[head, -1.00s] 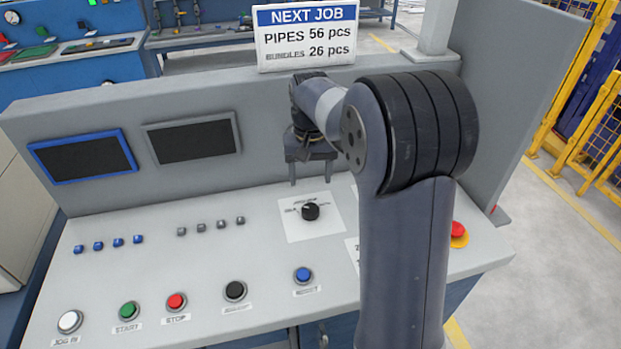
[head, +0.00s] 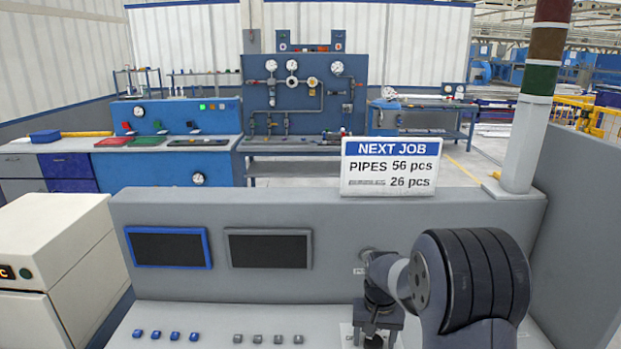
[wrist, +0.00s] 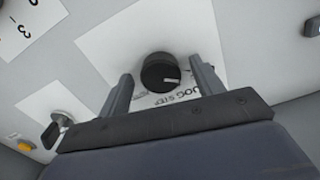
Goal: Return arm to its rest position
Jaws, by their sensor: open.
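My gripper (wrist: 165,95) is open in the wrist view, its two fingers spread to either side of a black rotary knob (wrist: 160,72). The knob sits on a white label reading "JOG STEP", and its white pointer line faces right in that view. I cannot tell how far the fingertips stand off the panel. In the head view my gripper (head: 378,325) points down over the grey control panel (head: 215,317). Only the top of the knob (head: 373,341) shows there, at the bottom edge. My arm reaches in from the lower right.
A "NEXT JOB" sign (head: 390,167) stands on the panel's back wall, next to a signal column (head: 533,110). Two dark screens (head: 168,248) are left of the arm. A key switch (wrist: 52,134) shows in the wrist view. Blue benches (head: 175,155) stand behind.

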